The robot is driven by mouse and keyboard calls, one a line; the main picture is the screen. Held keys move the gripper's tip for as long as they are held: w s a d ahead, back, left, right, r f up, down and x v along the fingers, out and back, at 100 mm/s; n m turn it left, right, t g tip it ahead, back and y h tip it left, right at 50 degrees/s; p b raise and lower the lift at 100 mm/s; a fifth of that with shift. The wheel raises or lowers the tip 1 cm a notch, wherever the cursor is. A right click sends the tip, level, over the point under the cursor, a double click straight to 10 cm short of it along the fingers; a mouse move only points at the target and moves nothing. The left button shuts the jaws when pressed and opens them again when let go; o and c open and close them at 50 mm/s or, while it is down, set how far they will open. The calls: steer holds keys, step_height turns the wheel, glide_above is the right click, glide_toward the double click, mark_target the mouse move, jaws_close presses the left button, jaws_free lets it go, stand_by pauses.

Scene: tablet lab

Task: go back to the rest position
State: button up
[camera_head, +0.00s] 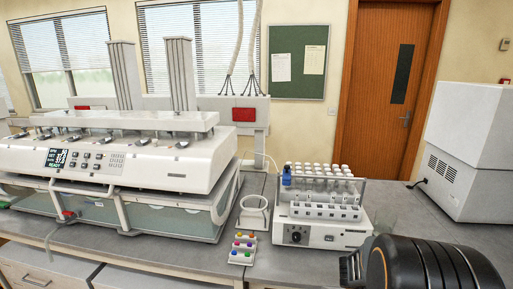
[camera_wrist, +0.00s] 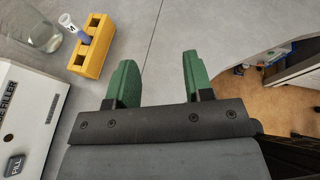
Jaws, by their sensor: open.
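My gripper (camera_wrist: 158,82) shows in the wrist view with its two green fingers apart. Nothing is between them. Below the fingers lie the grey bench top (camera_wrist: 165,35) and, to the right, the bench edge. In the head view my dark arm fills the lower right corner, and the fingertips cannot be made out there.
In the head view a tube-rack machine (camera_head: 320,235), a large tester (camera_head: 110,160) and a white box (camera_head: 470,150) stand on the bench.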

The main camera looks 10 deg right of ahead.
steer(key=w+a+f+n+t+y, duration=0.1)
steer(key=w+n+t, duration=0.1)
steer(key=n, duration=0.3)
steer(key=w+a+f+n+t+y, duration=0.1)
steer(key=w+a+n+t+y, duration=0.1)
steer(key=w+n, duration=0.2)
steer(key=w+a+f+n+t+y, duration=0.1)
steer(key=w+a+n+t+y, duration=0.1)
steer(key=n, duration=0.6)
steer(key=shift+w+a+f+t, duration=0.1)
steer(key=shift+w+f+t, duration=0.2)
steer(key=shift+w, duration=0.1)
steer(key=a+r+n+y, duration=0.3)
steer(key=a+n+y, duration=0.6)
steer(key=a+n, duration=1.15)
steer(key=s+a+r+n, duration=0.2)
steer(key=s+n, duration=0.3)
steer(key=n, duration=0.3)
steer(key=s+a+r+n+g, duration=0.1)
steer(key=s+r+n, duration=0.3)
steer(key=n, duration=0.4)
steer(key=shift+s+a+r+g+h, duration=0.2)
steer(key=shift+s+a+g+h, duration=0.15)
steer(key=shift+s+a, duration=0.2)
